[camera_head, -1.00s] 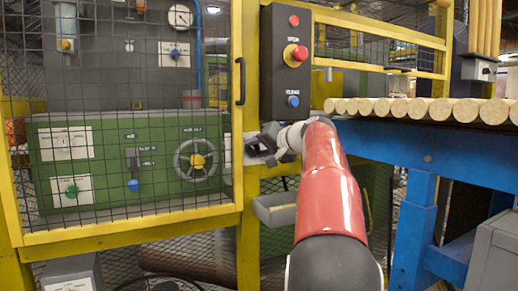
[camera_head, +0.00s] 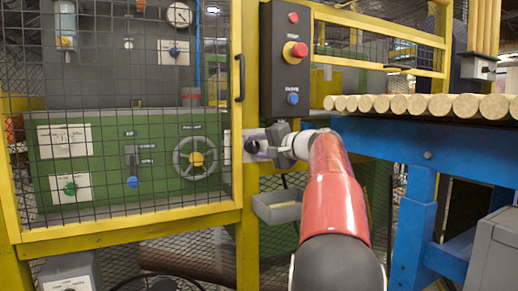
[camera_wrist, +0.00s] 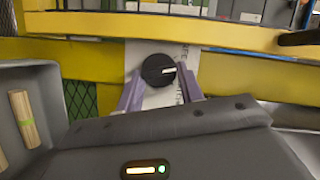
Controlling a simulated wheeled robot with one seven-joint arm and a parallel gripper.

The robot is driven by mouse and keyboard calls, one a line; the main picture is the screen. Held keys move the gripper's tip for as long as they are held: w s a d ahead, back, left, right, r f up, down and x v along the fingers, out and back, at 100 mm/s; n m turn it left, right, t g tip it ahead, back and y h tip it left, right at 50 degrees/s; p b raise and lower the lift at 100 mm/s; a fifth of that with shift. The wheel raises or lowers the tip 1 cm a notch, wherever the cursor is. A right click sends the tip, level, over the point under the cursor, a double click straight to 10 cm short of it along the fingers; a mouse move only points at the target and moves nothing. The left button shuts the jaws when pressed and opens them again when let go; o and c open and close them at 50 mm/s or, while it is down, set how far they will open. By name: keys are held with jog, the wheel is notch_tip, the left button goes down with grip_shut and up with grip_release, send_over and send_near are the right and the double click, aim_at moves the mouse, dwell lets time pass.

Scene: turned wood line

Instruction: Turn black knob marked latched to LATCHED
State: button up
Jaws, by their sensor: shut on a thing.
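The black knob (camera_wrist: 158,70) is round with a white pointer line, and sits on a pale plate (camera_wrist: 142,50) on the yellow frame post. In the wrist view the pointer line points to the picture's right. My gripper (camera_wrist: 160,92) has its two purple-grey fingers on either side of the knob and is shut on it. In the head view my gripper (camera_head: 256,146) is at the plate on the post, and it hides the knob there. The lettering on the plate is partly covered and too small to read.
A grey bin (camera_head: 278,207) hangs just below my gripper, with wooden pieces inside. The black control box (camera_head: 287,62) with red and blue buttons is above. The mesh door (camera_head: 120,130) with its black handle (camera_head: 239,79) is at left. A blue bench (camera_head: 430,145) carrying wooden rods is at right.

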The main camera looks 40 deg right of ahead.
jog(key=m+t+b, duration=0.1)
jog(key=m, duration=0.2)
jog(key=f+m+t+b, duration=0.1)
jog(key=m, duration=0.2)
jog(key=shift+t, duration=0.3)
jog(key=m+t+b, duration=0.1)
jog(key=m, duration=0.2)
jog(key=m+t+h+b, duration=0.1)
jog(key=m, duration=0.2)
jog(key=shift+a+f+m, duration=0.15)
jog(key=shift+f+m, duration=0.05)
jog(key=shift+m, duration=0.2)
jog(key=o, duration=0.7)
jog(key=v, duration=0.7)
jog(key=shift+s+f, duration=0.15)
jog(key=shift+s, duration=0.25)
jog(key=shift+a, duration=0.1)
